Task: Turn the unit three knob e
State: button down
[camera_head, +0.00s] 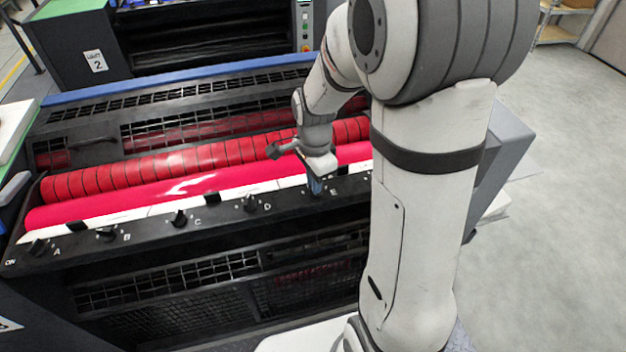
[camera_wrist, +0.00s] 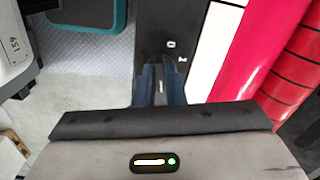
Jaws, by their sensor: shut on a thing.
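A black rail (camera_head: 225,212) runs along the front of the ink unit, with a row of black knobs lettered A to E. My gripper (camera_head: 315,187) is at the right end of this row, beside the letter E, pointing down. Its blue fingers are shut on knob e, which they hide in the head view. In the wrist view my gripper (camera_wrist: 159,88) shows both blue fingers, with a little of dark knob e (camera_wrist: 160,86) between them. The angle of the knob is hard to tell.
Knobs D (camera_head: 250,203), C (camera_head: 179,217), B (camera_head: 106,234) and A (camera_head: 37,246) stand along the rail to the left. A glossy red roller (camera_head: 180,188) lies just behind it. A machine labelled unit 2 (camera_head: 96,61) stands behind. Open floor (camera_head: 560,130) lies at the right.

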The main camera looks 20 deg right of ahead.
jog(key=c, duration=1.5)
grip_release()
notch_tip(320, 180, up, 8)
jog(key=shift+f+b, duration=0.1)
jog(key=shift+b, duration=0.25)
jog(key=s+r+n+t, duration=0.1)
jog(key=s+r+n, duration=0.1)
jog(key=s+n, duration=0.5)
jog(key=s+r+n+t, duration=0.2)
jog(key=s+n, duration=0.5)
jog(key=n, duration=0.1)
jog(key=shift+s+r, duration=0.35)
jog(key=shift+s, duration=0.05)
